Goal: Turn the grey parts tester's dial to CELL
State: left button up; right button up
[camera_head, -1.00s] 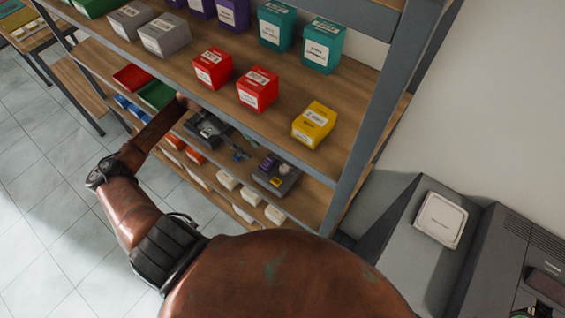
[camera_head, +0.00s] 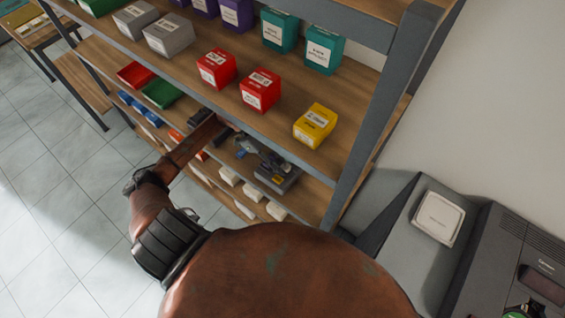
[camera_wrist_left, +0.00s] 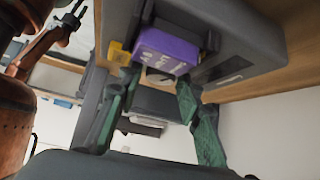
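The grey parts tester (camera_head: 288,184) sits on the lower wooden shelf, partly hidden by my left gripper (camera_head: 270,162) in the head view. In the left wrist view the tester (camera_wrist_left: 250,45) fills the top, with a purple block (camera_wrist_left: 167,50) and a small yellow part (camera_wrist_left: 118,52) on it. My left gripper (camera_wrist_left: 158,78) has its two green-grey fingers apart, close to the tester. The dial's marks cannot be read.
The upper shelf (camera_head: 200,98) with red boxes (camera_head: 260,91) and a yellow box (camera_head: 315,124) overhangs the tester. A grey shelf post (camera_head: 365,130) stands to the right. Several white items (camera_head: 229,176) lie below. Red and green trays (camera_head: 160,93) are at the left.

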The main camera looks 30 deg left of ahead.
pick_arm(q)
jog(key=shift+c, duration=1.2)
jog(key=c, duration=0.7)
jog(key=shift+o, duration=0.2)
